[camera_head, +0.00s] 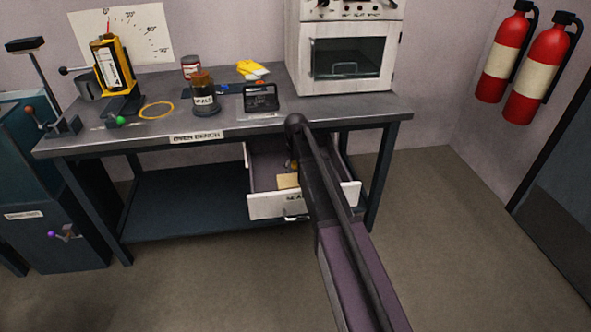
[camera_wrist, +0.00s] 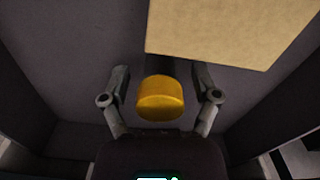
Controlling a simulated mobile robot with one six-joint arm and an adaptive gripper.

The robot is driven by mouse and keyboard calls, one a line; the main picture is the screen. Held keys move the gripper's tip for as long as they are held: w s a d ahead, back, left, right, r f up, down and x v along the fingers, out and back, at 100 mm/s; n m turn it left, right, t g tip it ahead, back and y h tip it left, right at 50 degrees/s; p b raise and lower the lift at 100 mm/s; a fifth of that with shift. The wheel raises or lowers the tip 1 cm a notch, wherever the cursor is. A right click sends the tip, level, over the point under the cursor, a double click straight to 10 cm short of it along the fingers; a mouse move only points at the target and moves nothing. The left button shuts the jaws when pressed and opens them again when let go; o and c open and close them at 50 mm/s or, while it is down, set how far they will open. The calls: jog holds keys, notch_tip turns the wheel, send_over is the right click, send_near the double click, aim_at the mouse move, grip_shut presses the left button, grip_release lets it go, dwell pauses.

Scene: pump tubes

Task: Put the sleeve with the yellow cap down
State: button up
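The sleeve with the yellow cap (camera_wrist: 160,98) is in the drawer space in the wrist view, its cap end toward the camera. Its dark body runs away behind the cap and blends into the dark background. My gripper (camera_wrist: 160,72) has one finger on each side of the sleeve. Gaps show beside the cap, but whether the fingertips touch the dark body cannot be made out. In the head view my arm reaches over the open drawer (camera_head: 264,207) under the bench and hides part of it. A small yellow spot shows beside the arm there.
A tan block (camera_wrist: 225,30) lies close beside the sleeve. The drawer walls stand close on both sides. Above is the bench top (camera_head: 365,107), with a dark jar (camera_head: 205,98), a yellow ring (camera_head: 156,110) and a white oven (camera_head: 345,50). The floor at right is clear.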

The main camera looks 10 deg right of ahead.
jog(key=shift+r, duration=0.15)
notch_tip(320, 180, up, 12)
jog(key=p, duration=1.2)
dwell(0.4)
dwell(0.6)
jog(key=s+d+m, duration=0.1)
jog(key=s+m, duration=0.1)
jog(key=s, duration=2.6)
jog(key=shift+s+m, duration=0.3)
jog(key=shift+s, duration=0.05)
jog(key=shift+d, duration=0.1)
